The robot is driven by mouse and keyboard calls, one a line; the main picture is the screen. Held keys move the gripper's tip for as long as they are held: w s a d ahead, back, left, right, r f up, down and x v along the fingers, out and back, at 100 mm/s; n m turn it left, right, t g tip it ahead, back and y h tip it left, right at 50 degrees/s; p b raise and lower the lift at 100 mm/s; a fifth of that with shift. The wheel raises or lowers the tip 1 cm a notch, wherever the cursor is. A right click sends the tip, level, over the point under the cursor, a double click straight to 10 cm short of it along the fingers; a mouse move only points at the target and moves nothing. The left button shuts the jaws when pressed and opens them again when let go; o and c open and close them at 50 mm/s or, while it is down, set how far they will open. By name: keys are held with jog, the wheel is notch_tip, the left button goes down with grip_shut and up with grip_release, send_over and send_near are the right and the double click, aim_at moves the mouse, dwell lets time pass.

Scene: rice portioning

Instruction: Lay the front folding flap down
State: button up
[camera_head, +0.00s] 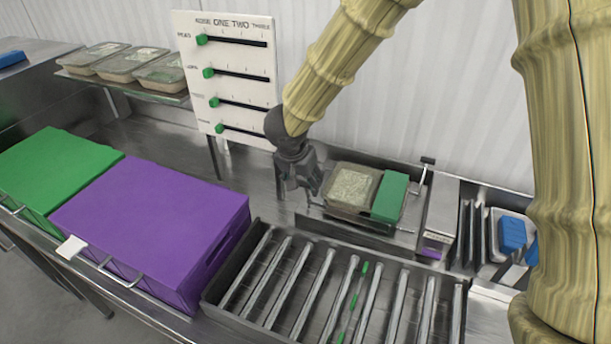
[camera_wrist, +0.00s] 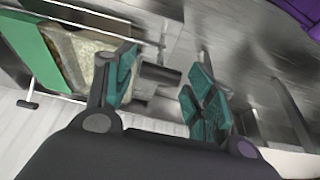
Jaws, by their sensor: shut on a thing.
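A metal frame (camera_head: 345,226) on the back counter holds a clear container of rice (camera_head: 352,187) and a green block (camera_head: 390,196). Thin rods run along the frame, and a dark T-shaped grip (camera_head: 427,161) stands up at its right end; this grip also shows in the wrist view (camera_wrist: 27,104). My gripper (camera_head: 312,190) points down at the frame's left end, beside the container.
A roller conveyor (camera_head: 335,290) lies in front of the frame. A purple box (camera_head: 150,230) and a green box (camera_head: 55,165) stand at left. A slider board (camera_head: 228,70) stands behind my gripper. Upright dividers and blue-topped items (camera_head: 512,233) stand at right.

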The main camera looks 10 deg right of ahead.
jog(key=shift+s+a+f, duration=0.15)
jog(key=shift+s+a, duration=0.05)
jog(key=shift+s, duration=0.2)
jog(key=shift+s+a+f, duration=0.5)
jog(key=shift+s+f, duration=0.1)
jog(key=shift+s, duration=0.1)
jog(key=shift+o, duration=0.2)
jog(key=shift+s+f, duration=0.1)
jog(key=shift+a, duration=0.1)
jog(key=shift+o, duration=0.8)
jog(key=p+v, duration=0.7)
jog(key=shift+p, duration=0.4)
